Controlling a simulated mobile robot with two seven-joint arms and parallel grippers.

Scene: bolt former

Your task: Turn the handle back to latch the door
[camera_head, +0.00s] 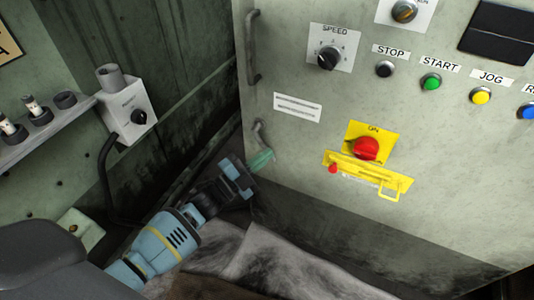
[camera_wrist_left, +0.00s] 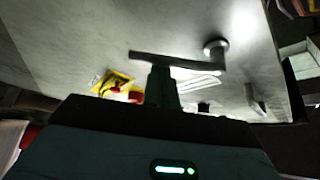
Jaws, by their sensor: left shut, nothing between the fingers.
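The door is the large pale grey panel (camera_head: 300,85) at the right of the head view. A small grey lever handle (camera_head: 258,131) sits near its left edge, partly hidden. In the left wrist view the lever (camera_wrist_left: 150,58) runs left from a round pivot (camera_wrist_left: 216,47). My left gripper (camera_head: 262,160) is shut and empty, its teal fingertips at the lower end of the lever. In the left wrist view the shut fingers (camera_wrist_left: 162,84) reach up to the lever's bar; I cannot tell if they touch it. My right gripper is not in view.
A grey pull bar (camera_head: 252,48) is higher on the panel's left edge. A red knob (camera_head: 365,148) with a yellow guard (camera_head: 368,174) stands out to the right. A grey box with a black knob (camera_head: 128,108) and a shelf (camera_head: 40,140) are at the left.

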